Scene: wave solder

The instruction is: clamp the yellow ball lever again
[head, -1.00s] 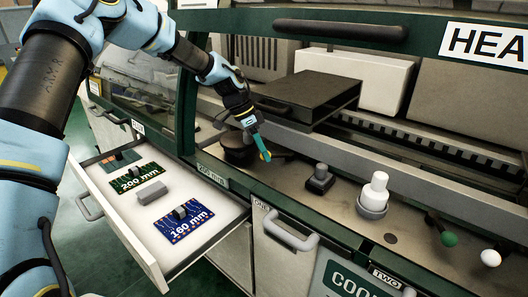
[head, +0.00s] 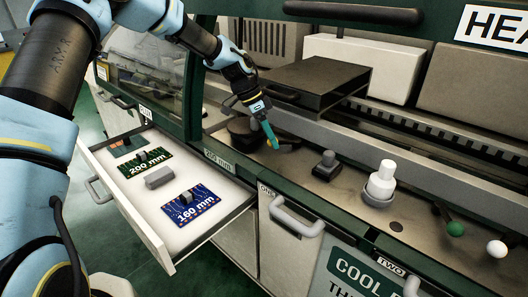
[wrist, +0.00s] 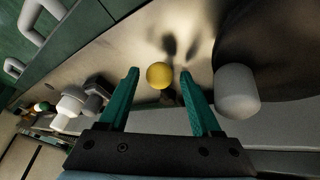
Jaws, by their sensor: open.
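The yellow ball (wrist: 160,75) of the lever shows in the wrist view, between my two green fingertips. A dark stem shows just below it, and its shadow falls on the metal bench top (wrist: 125,50). My gripper (wrist: 160,72) is open, with a gap visible on each side of the ball. I cannot tell whether the fingers are level with the ball in depth. In the head view, my gripper (head: 272,142) points down at the bench beside a dark round part (head: 240,130). The yellow ball cannot be made out there.
A grey rounded cylinder (wrist: 237,90) stands close right of my fingers in the wrist view. In the head view, a black knob (head: 327,166), a white bottle (head: 383,178), a green ball (head: 455,229) and a white ball (head: 496,248) line the bench. An open drawer (head: 150,225) holds boards.

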